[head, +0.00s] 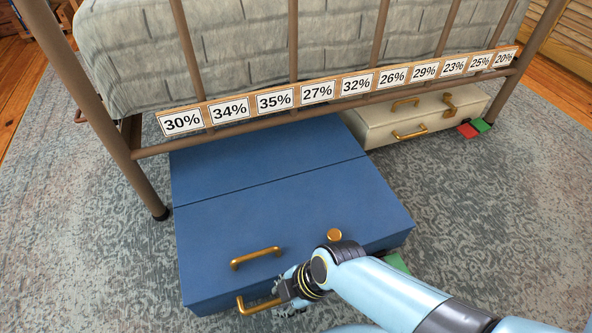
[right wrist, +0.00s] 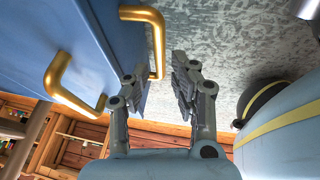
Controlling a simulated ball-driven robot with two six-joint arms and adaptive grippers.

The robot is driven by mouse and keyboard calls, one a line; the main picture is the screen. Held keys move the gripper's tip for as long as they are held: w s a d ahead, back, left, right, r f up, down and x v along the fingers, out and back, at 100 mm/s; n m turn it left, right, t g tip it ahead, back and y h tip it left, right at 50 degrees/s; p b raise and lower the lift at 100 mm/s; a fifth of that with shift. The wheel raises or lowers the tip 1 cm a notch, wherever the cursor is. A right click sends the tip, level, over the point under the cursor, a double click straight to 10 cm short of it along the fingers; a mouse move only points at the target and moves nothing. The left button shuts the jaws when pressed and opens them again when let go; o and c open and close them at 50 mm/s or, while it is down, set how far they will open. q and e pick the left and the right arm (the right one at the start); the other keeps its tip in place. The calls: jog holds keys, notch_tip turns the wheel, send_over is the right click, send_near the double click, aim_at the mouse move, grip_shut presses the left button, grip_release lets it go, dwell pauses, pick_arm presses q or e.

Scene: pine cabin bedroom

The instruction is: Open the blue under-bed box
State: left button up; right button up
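The blue under-bed box (head: 290,205) lies on the rug, partly under the bed, with its lid down. A seam crosses the top. My right gripper (head: 285,296) is at the right end of the front handle. In the right wrist view its fingers (right wrist: 160,85) are apart, with a brass handle (right wrist: 157,45) by the left finger, its end reaching toward the gap. Contact cannot be told. My left gripper is not in view.
A cream box (head: 430,120) with brass handles stands at the right under the bed, with red (head: 467,130) and green (head: 482,124) pieces beside it. A bed rail (head: 340,90) with percentage cards and a bed leg (head: 125,150) overhang the area. Rug (head: 510,220) is clear at the right.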

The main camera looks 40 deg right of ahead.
jog(key=v, duration=0.7)
jog(key=shift+s+r, duration=0.15)
jog(key=shift+r, duration=0.1)
jog(key=shift+d, duration=0.2)
